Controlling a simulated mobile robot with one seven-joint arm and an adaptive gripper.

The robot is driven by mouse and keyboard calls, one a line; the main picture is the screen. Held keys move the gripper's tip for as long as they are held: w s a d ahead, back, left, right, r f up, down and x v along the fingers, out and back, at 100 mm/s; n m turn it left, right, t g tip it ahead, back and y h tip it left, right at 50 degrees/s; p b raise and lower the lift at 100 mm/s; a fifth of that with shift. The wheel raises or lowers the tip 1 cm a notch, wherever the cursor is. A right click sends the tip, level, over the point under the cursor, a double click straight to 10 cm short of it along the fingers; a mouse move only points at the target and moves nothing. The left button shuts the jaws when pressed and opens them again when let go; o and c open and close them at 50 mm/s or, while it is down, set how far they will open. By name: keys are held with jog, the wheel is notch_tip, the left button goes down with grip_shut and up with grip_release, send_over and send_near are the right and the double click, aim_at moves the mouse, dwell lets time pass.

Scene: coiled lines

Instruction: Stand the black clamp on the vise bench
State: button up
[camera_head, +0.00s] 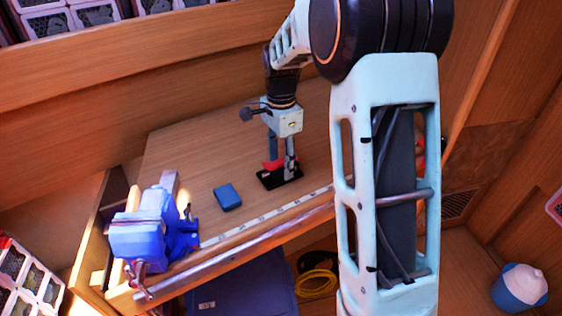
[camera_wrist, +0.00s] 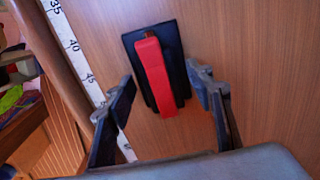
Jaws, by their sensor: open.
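The black clamp, a dark flat base with a red lever, is on the wooden vise bench (camera_head: 185,140). In the head view the clamp's black base (camera_head: 268,181) lies under my gripper (camera_head: 280,158), which partly hides it. In the wrist view the clamp (camera_wrist: 178,60) sits between and slightly beyond my two fingers, with its red lever facing the camera. My gripper (camera_wrist: 160,90) is open, with one finger on each side of the clamp. I see no grip on it.
A blue vise (camera_head: 142,232) is fixed at the bench's left end. A small blue box (camera_head: 227,196) lies between it and the clamp. A ruler strip (camera_head: 265,217) runs along the front edge. The bench surface behind the blue box is clear.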

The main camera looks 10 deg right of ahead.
notch_tip(320, 180, up, 12)
dwell(0.4)
jog(key=shift+w+b, duration=0.1)
jog(key=shift+b, duration=0.2)
